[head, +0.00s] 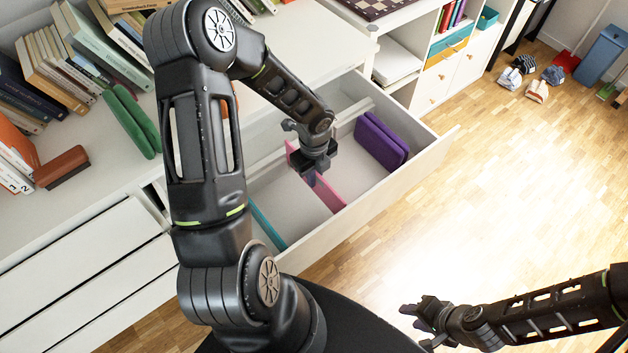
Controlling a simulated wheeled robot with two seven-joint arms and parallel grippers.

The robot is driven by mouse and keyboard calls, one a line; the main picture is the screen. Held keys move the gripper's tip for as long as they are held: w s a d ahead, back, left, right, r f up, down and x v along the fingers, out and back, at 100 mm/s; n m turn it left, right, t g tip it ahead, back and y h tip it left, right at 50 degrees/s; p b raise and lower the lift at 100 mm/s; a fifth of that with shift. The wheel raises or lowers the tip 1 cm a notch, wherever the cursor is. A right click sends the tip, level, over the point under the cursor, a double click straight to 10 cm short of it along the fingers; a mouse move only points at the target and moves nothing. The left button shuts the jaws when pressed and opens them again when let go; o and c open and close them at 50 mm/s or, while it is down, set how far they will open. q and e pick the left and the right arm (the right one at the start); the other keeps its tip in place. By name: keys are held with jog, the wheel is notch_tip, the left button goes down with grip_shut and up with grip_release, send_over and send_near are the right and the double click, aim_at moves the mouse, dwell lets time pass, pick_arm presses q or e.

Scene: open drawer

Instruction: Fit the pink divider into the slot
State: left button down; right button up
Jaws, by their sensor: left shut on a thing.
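The pink divider (328,192) stands across the inside of the open white drawer (366,200), between the drawer's back and front walls. My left gripper (311,180) is over the divider and shut on its upper edge, near the middle. The gripper hides part of the divider, and the slot itself cannot be made out. Whether the divider's ends are seated cannot be told. My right gripper (418,312) is over the floor at the lower right, away from the drawer; its fingers are too small and dark to read.

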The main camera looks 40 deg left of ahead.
pick_arm(q)
notch_tip(320, 180, up, 14)
jog(key=p, duration=0.1)
jog(key=shift+r+p, duration=0.25)
jog(key=shift+p, duration=0.05)
jog(key=shift+f, duration=0.1)
dwell(0.6)
